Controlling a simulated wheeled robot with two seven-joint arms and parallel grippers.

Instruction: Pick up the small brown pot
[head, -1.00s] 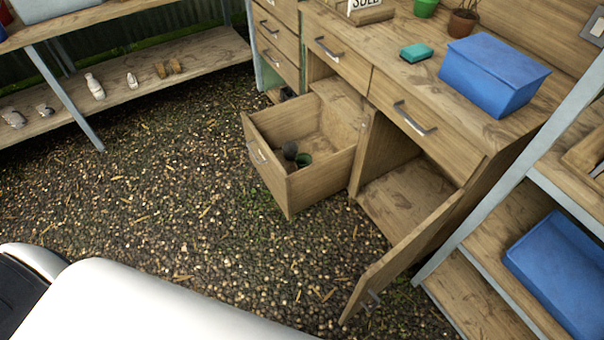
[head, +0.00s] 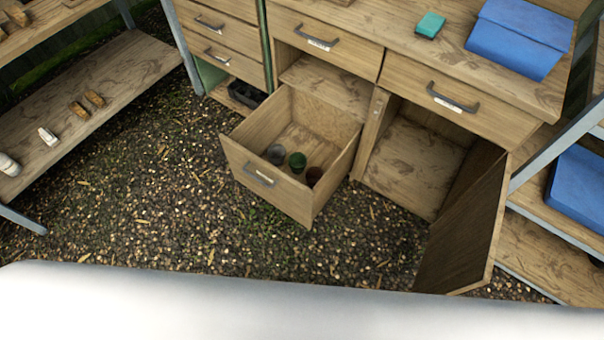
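A small brown pot (head: 314,175) stands in the open lower drawer (head: 288,198) of the wooden desk, near the drawer's front right corner. The drawer's front wall partly hides it. A small green pot (head: 297,161) and a grey pot (head: 275,154) stand to its left in the same drawer. Neither of my grippers is in view. A broad white part of my own body fills the bottom of the head view.
The cabinet door (head: 462,225) hangs open to the right of the drawer. Shelving stands at left (head: 95,95) and right (head: 545,262). A blue box (head: 515,45) and a green sponge-like block (head: 430,25) are on the desk. Gravel floor (head: 170,210) in front is clear.

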